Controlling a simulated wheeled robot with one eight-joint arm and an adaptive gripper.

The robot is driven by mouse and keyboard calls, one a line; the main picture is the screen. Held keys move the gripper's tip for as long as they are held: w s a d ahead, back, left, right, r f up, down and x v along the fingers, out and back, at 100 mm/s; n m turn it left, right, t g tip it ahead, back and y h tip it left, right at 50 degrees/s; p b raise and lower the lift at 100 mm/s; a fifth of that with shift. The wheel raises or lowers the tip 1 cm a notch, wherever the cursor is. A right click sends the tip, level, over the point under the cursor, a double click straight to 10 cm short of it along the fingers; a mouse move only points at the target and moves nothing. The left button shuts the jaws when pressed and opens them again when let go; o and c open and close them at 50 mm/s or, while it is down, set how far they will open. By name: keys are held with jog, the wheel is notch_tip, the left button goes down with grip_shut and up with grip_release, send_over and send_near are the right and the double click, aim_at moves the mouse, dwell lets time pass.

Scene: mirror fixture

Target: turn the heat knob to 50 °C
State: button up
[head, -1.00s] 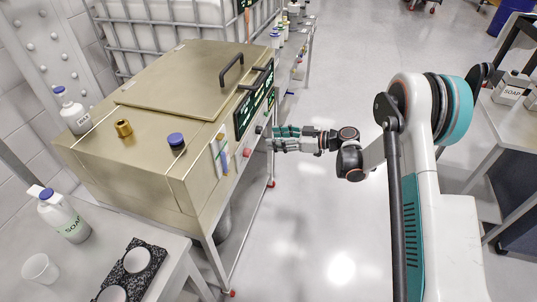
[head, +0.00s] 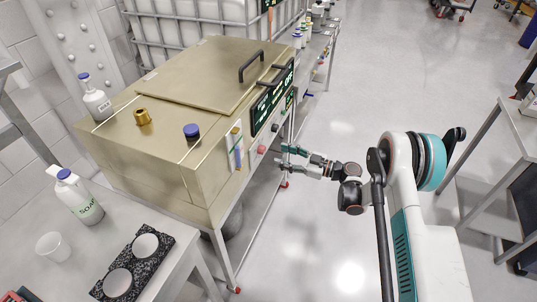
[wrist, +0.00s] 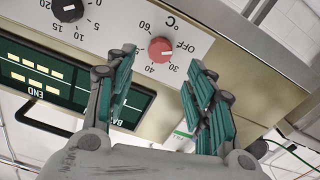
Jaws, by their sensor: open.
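The red heat knob (wrist: 160,50) sits on the pale control panel (wrist: 105,22), with °C, OFF and temperature numbers printed around it. Its pale mark is on the side facing OFF. In the head view the red knob (head: 261,149) is on the front of the metal bath. My gripper (wrist: 161,60) is open in the wrist view, with its teal fingers spread on either side of the knob in the picture. In the head view my gripper (head: 281,157) is just right of the panel, with a gap between it and the knob. Nothing is between the fingers.
A black knob (wrist: 68,8) and a green display (wrist: 60,80) are beside the red knob. The bath's lid (head: 205,75) is closed. A soap bottle (head: 82,200) and white cup (head: 53,246) stand on the left table.

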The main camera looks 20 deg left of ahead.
aim_at(265, 150)
jog(key=a, duration=0.2)
jog(key=a+b, duration=0.1)
jog(key=a, duration=0.4)
jog(key=shift+w+b, duration=0.3)
jog(key=shift+b, duration=0.05)
jog(key=shift+d, duration=0.1)
jog(key=c, duration=1.1)
